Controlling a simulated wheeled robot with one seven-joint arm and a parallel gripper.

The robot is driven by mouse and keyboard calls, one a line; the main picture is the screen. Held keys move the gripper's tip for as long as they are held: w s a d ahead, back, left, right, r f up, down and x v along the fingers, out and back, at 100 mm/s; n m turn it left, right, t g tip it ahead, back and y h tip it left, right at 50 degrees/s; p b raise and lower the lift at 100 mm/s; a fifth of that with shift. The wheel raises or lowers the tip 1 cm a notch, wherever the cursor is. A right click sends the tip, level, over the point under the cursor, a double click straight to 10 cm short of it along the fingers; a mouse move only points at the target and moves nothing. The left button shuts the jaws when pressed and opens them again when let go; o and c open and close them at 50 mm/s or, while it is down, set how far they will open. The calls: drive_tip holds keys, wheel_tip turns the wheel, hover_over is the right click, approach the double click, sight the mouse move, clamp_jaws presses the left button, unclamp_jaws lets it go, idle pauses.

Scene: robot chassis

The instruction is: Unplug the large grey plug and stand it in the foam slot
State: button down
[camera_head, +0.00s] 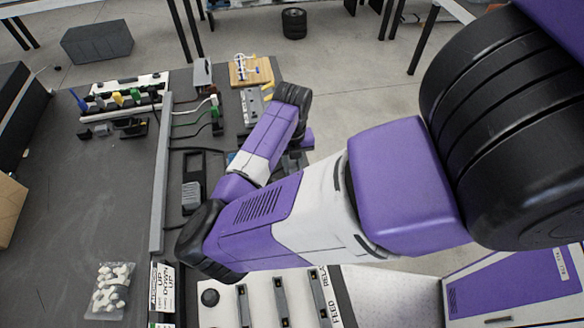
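My arm reaches in from the right and bends back over the bench. My gripper (292,162) is small and dark beside the forearm, mostly hidden by it. I cannot tell whether its fingers are open or holding anything. A grey ribbed block (192,196) sits in a black frame with a dark opening on the bench, left of my forearm. I cannot tell whether this is the large grey plug or part of the foam holder. Cables with white, green and dark ends (213,112) run towards a pale socket strip (251,106). No foam slot is clearly identifiable.
A long grey rail (161,185) divides the bench. A rack of coloured tools (122,95) and a wooden board (251,70) stand at the back. A bag of white pieces (110,290) lies front left. A labelled panel (268,300) is in front. The left bench middle is clear.

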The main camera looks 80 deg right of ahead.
sight(292, 164)
drive_tip(key=shift+r, duration=0.1)
wheel_tip(292, 164, up, 20)
drive_tip(key=b, duration=0.2)
idle(0.5)
drive_tip(key=w+a+f+b, duration=0.8)
drive_tip(key=a+f+b, duration=0.4)
drive_tip(key=b, duration=0.5)
drive_tip(key=shift+w+a+f, duration=0.15)
drive_tip(key=shift+a+f, duration=0.2)
drive_tip(key=shift+f, duration=0.85)
idle(0.4)
drive_tip(key=shift+f+b, duration=2.2)
drive_tip(key=shift+f, duration=0.15)
